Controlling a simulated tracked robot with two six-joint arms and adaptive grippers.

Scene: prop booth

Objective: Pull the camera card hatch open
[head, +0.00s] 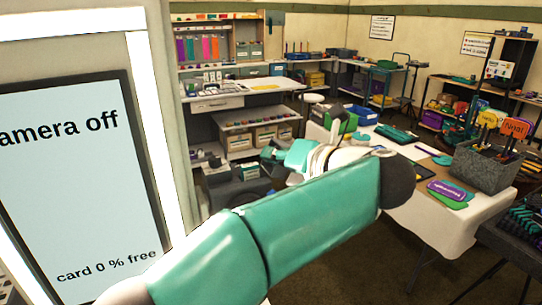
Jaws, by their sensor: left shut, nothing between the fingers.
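The camera booth (185,120) fills the left side, with a white lit frame around its screen (75,185). The screen reads "amera off", its first letter cut off, and "card 0 % free". I cannot make out the card hatch on the part of the booth in view. My left arm crosses the lower middle and folds back toward the booth. My left gripper (226,188) is dark, small and partly hidden behind the arm, to the right of the booth's edge. It is shut and empty. I cannot tell whether it touches the booth. My right gripper is out of view.
A white-covered table (445,225) on the right holds a grey bin (488,168) of signs and colourful props. Behind stand a white-topped bench (245,90) and shelves with cardboard boxes (265,137).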

